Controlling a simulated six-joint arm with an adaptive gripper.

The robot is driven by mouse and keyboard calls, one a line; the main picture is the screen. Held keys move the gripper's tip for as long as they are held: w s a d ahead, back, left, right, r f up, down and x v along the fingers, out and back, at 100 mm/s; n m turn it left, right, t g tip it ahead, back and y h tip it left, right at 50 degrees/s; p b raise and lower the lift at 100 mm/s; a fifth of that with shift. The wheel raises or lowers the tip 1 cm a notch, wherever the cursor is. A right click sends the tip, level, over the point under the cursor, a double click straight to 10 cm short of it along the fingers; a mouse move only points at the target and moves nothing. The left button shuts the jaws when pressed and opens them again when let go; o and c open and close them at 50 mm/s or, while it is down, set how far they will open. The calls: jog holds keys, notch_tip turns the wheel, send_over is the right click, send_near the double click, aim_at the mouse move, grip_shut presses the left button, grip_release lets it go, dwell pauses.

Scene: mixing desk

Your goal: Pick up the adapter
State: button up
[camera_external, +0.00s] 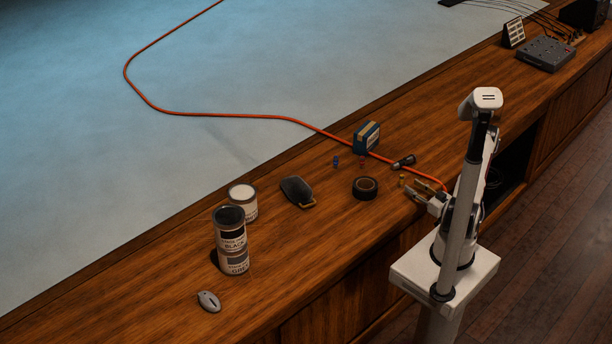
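I cannot tell for sure which item is the adapter, as the small items are tiny here. A small brass-coloured piece (402,180) lies on the wooden desk just beyond my gripper. A small blue piece (336,161) and a small red piece (362,162) stand farther left. My gripper (413,186) is low over the desk's near edge, with its two fingers apart and pointing left. It appears empty. The brass piece is close to the fingertips; whether they touch is unclear.
A black cylindrical item (404,161), a tape roll (365,188) and a blue box (367,137) are nearby. An orange cable (290,120) runs past the box towards my gripper. Paint cans (232,262) stand farther left. Desk between tape roll and near edge is clear.

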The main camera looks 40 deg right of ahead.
aim_at(398, 186)
jog(key=shift+w, duration=0.15)
jog(key=shift+w+d, duration=0.1)
jog(key=shift+w, duration=1.05)
jog(key=shift+w, duration=0.1)
jog(key=shift+w+d+f, duration=0.1)
jog(key=shift+w+d, duration=0.1)
jog(key=shift+w, duration=1.05)
jog(key=shift+w+d+f, duration=0.1)
jog(key=shift+w+d, duration=0.05)
jog(key=shift+w, duration=1.05)
grip_shut()
